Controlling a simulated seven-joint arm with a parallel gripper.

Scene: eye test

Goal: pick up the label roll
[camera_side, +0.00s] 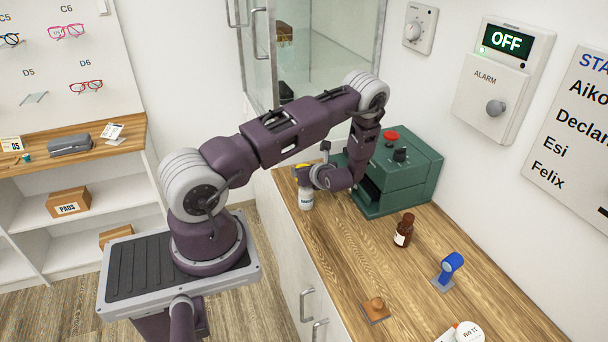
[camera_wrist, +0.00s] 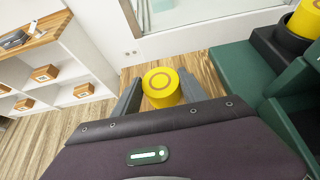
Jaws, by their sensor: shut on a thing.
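My gripper (camera_wrist: 160,92) is shut on a yellow-topped container (camera_wrist: 160,82), its fingers on either side. In the side view it appears as a white bottle (camera_side: 306,200) with dark print and a yellow top, close to the counter's left edge. The fingers and arm partly hide it there. I cannot tell whether its base touches the counter. A white round piece with dark print (camera_side: 469,332) is cut off at the bottom edge of the side view; it may be the label roll, but I cannot tell. It is well away from my gripper.
A green machine (camera_side: 405,165) with a red button stands right beside my gripper. On the wooden counter (camera_side: 350,240) are a brown bottle (camera_side: 404,230), a blue item on a stand (camera_side: 449,270) and a wooden-handled block (camera_side: 376,309). A second yellow-topped item (camera_wrist: 306,18) shows at the machine.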

